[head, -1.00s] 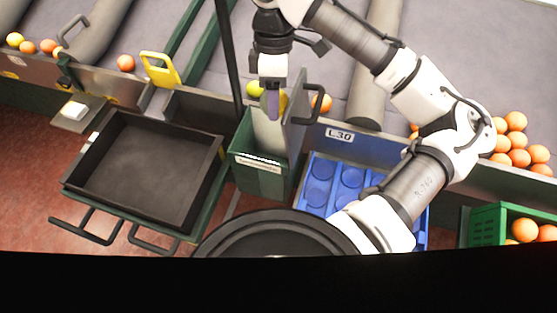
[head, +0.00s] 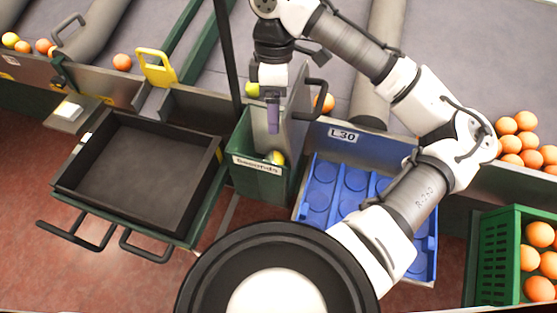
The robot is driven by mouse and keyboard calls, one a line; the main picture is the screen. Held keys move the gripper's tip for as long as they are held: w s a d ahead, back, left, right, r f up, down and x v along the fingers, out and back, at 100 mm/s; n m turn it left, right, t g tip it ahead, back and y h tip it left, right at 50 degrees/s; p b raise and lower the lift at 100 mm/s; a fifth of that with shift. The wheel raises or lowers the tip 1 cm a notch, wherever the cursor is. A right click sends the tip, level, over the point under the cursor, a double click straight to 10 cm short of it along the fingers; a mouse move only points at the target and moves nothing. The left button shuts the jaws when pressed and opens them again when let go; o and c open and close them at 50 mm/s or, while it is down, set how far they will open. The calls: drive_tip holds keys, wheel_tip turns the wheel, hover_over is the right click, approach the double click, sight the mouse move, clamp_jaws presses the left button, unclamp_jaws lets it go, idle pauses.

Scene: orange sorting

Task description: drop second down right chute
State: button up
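My gripper (head: 273,118) points down over the green bin labelled "Seconds" (head: 262,182). Its purple fingers show edge-on, one in front of the other, with no fruit at them; the gap between them is hidden. A yellow fruit (head: 277,157) is below the fingertips, apart from them, at the mouth of the bin, at the foot of the pale sloping chute (head: 264,138). A grey flap with a dark handle (head: 298,112) stands at the chute's right side. A yellow-green fruit (head: 252,89) lies on the belt behind, left of the gripper.
An orange (head: 324,103) lies right of the flap. An empty black tray (head: 140,165) is at the left, beside a yellow-handled gate (head: 156,68). A blue cupped tray (head: 348,185) sits under the L30 label. A green crate of oranges (head: 497,255) and piled oranges (head: 512,142) are at the right.

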drive_tip(key=v, duration=1.3)
drive_tip(key=shift+r, duration=0.4)
drive_tip(key=shift+w, duration=0.1)
